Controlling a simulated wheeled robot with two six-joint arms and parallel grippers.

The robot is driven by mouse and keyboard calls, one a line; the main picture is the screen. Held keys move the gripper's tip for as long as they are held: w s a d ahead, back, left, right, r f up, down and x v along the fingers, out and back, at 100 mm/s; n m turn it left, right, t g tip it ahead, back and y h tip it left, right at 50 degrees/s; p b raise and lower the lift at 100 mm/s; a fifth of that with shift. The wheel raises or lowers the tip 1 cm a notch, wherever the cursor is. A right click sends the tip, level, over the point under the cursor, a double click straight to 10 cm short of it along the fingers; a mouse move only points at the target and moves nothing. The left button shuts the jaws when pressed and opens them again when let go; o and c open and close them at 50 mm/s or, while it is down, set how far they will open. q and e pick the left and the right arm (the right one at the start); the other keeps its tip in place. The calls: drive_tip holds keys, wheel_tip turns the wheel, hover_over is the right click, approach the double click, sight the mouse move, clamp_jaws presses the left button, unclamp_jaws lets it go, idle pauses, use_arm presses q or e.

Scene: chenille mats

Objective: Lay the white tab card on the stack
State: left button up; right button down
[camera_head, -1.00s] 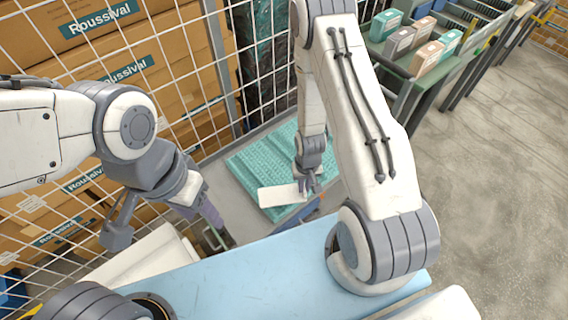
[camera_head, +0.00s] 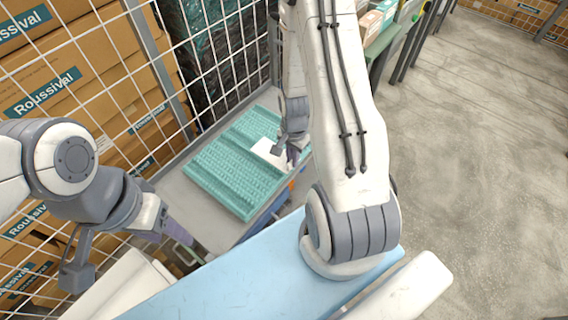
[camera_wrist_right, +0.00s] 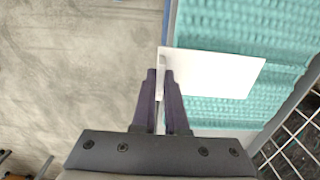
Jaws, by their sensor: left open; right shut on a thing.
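The white tab card (camera_head: 268,153) is held by my right gripper (camera_head: 294,152) over the right edge of the teal chenille mats (camera_head: 215,180). In the right wrist view, my right gripper (camera_wrist_right: 160,78) is shut on one end of the white card (camera_wrist_right: 215,73), which spreads to the right over the teal mats (camera_wrist_right: 245,25). Whether the card touches the mats, I cannot tell. My left gripper (camera_head: 188,246) is open and empty near the table's near left side, away from the mats; its fingertips are hard to make out.
The mats lie on a grey table (camera_head: 182,194). Wire mesh with brown boxes (camera_head: 95,85) behind it stands at the left and back. A green rack with small boxes (camera_head: 372,22) is at the upper right. The floor (camera_head: 470,150) at the right is clear.

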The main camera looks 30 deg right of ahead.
sight(284, 161)
drive_tip(key=w+f, duration=0.1)
drive_tip(key=w+a+f, duration=0.1)
drive_tip(key=shift+w, duration=0.35)
drive_tip(key=shift+f, duration=1.9)
drive_tip(key=shift+f, duration=0.1)
drive_tip(key=c, duration=0.9)
unclamp_jaws()
drive_tip(key=shift+c, duration=0.2)
